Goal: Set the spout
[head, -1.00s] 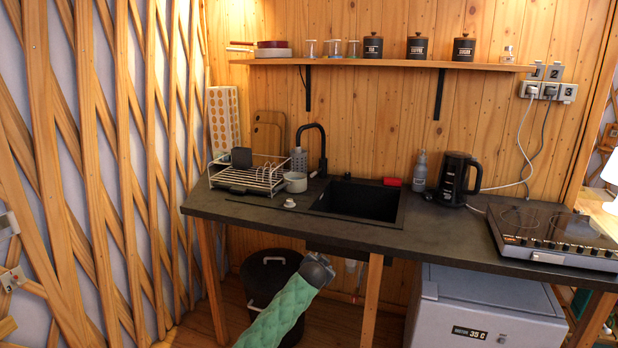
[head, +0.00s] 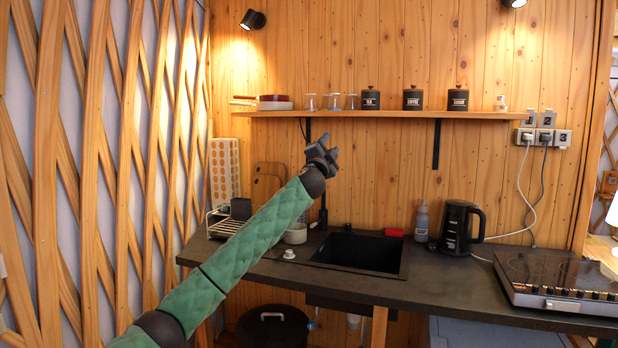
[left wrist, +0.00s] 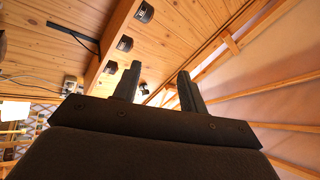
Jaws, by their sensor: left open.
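The black tap with its spout stands behind the sink (head: 385,252). Only a short stretch of the tap (head: 323,216) shows beside my arm; its curved spout is hidden behind my left forearm and wrist. My left gripper (head: 328,148) is raised in front of the wooden wall, just below the shelf and above the tap in the picture. It is open and empty. In the left wrist view its two fingers (left wrist: 158,82) stand apart with nothing between them. My right gripper is not in view.
The shelf (head: 400,114) above carries glasses and black canisters (head: 412,99). A dish rack (head: 222,226), a mug (head: 296,234), a soap bottle (head: 421,222), a kettle (head: 458,225) and a hob (head: 560,280) stand on the dark counter (head: 440,283). The counter's front is clear.

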